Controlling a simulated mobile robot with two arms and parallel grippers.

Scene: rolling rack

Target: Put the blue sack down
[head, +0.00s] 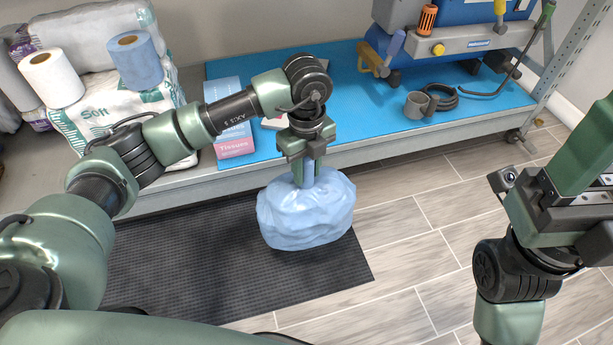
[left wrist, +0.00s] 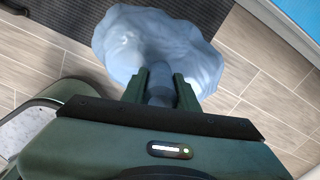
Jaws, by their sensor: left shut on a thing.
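The light blue sack (head: 306,214) hangs upright below my left gripper (head: 308,170) in the head view. My left gripper is shut on the sack's gathered neck. The left wrist view shows the sack (left wrist: 158,45) with its neck between the two fingers of the gripper (left wrist: 160,88). In the head view the sack is in front of the shelf edge, over the edge of the dark mat and the tiled floor. I cannot tell whether its underside touches the floor. My right arm shows at the right, but its fingertips are not in the picture.
A rack shelf with a blue mat (head: 365,110) holds tissue boxes (head: 229,117), a black cable coil (head: 441,97) and tools. Paper rolls and a white pack (head: 110,115) stand at the left. A dark ribbed mat (head: 190,255) lies on the floor. Tiled floor (head: 400,250) is clear at the right.

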